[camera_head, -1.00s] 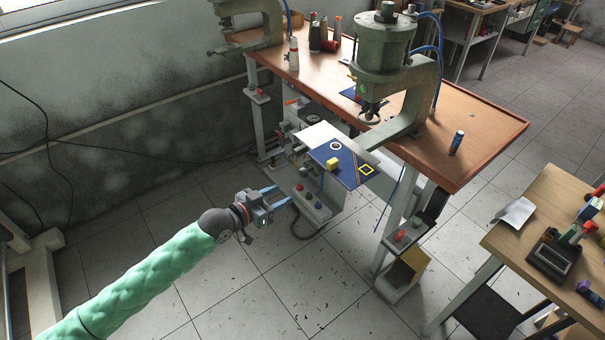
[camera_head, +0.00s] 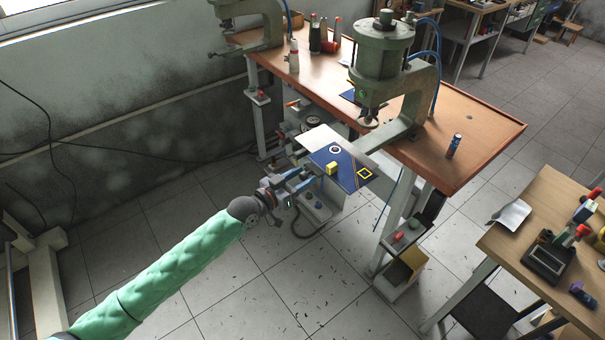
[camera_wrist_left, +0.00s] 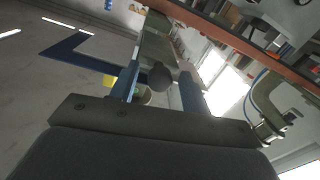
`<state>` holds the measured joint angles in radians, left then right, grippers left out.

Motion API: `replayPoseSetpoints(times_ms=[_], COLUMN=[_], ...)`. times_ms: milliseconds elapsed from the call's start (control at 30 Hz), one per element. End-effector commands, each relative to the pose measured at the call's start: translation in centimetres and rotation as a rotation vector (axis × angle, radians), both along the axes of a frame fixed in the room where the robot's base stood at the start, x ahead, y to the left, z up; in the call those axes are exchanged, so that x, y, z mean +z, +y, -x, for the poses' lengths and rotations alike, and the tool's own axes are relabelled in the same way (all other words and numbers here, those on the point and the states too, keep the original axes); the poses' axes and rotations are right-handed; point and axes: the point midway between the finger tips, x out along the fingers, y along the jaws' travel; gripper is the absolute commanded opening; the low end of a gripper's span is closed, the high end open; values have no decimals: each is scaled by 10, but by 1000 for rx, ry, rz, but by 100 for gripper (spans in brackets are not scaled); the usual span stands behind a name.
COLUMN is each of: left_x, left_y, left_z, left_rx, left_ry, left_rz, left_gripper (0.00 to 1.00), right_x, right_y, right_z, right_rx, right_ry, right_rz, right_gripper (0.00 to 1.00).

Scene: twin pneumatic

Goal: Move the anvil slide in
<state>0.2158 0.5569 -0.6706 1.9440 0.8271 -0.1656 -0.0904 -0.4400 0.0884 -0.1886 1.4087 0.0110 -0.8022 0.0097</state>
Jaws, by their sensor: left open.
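The near green press (camera_head: 384,50) stands on the wooden bench. Beside the bench, below the press, is a flat plate (camera_head: 349,178), white at the back and blue in front, bearing a yellow block (camera_head: 332,168) and a white ring. I cannot tell which part is the anvil slide. My left gripper (camera_head: 302,180) is open at the left edge of this plate, its blue fingers pointing at the fixture. My right gripper is out of view.
A control box (camera_head: 315,204) with buttons hangs below the plate. A second press (camera_head: 243,12) and several bottles stand on the bench (camera_head: 480,140). Another table (camera_head: 545,215) with tools is at the right. The floor at front is open.

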Motion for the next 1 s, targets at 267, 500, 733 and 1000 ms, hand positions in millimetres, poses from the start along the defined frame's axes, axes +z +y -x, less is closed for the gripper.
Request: replayPoseSetpoints(times_ms=[267, 500, 733, 1000], left_x=[0, 0, 0, -1], left_y=[-5, -4, -4, -19], left_z=[-4, -4, -4, -17], left_rx=[0, 0, 0, 0], left_ry=[-1, -1, -1, -1], left_rz=[-1, -1, -1, 3], left_gripper=[47, 25, 0, 0], right_x=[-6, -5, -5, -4], right_y=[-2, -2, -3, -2], right_z=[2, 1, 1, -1], right_rx=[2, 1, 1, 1], right_ry=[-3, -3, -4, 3], right_rz=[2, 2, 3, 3], right_gripper=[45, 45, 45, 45])
